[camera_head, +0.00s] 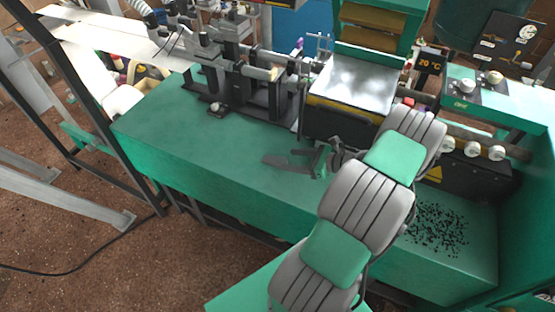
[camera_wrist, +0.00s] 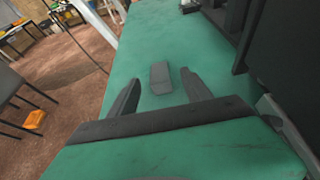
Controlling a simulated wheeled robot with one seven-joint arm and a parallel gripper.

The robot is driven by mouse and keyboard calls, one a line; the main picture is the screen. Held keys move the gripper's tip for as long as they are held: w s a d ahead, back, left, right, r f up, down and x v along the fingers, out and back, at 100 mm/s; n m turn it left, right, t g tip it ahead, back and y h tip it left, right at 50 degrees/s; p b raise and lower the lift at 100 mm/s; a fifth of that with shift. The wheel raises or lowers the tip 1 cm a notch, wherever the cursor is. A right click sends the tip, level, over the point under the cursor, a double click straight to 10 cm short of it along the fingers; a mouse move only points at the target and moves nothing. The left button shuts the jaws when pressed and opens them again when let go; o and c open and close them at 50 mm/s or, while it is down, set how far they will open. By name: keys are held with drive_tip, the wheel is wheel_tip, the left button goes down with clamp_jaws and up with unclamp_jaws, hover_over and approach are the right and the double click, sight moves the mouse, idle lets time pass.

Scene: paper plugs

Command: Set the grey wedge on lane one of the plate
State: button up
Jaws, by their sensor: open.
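The grey wedge (camera_wrist: 160,77) lies on the green bench top, a small flat-looking block. My gripper (camera_wrist: 159,86) is open, with one finger on each side of the wedge's near end and a gap to each finger. In the head view my gripper (camera_head: 303,161) is low over the bench, fingers pointing left; a grey piece (camera_head: 274,160) at their tips appears to be the wedge. A shiny metal plate (camera_head: 352,82) tops a dark box behind my gripper to the right. No lane marks can be made out on it.
A dark clamp-like apparatus (camera_head: 240,75) stands on the bench behind and left. A green press frame (camera_head: 375,25) rises behind the plate. Black specks (camera_head: 437,230) litter the bench at right. The bench's left part (camera_head: 180,140) is clear.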

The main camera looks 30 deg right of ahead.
sight(282, 160)
drive_tip(key=x, duration=0.3)
drive_tip(key=p+x, duration=0.1)
drive_tip(key=x, duration=0.2)
drive_tip(key=shift+s+a+f, duration=0.1)
drive_tip(key=shift+s+f, duration=0.05)
drive_tip(key=shift+f, duration=0.2)
clamp_jaws()
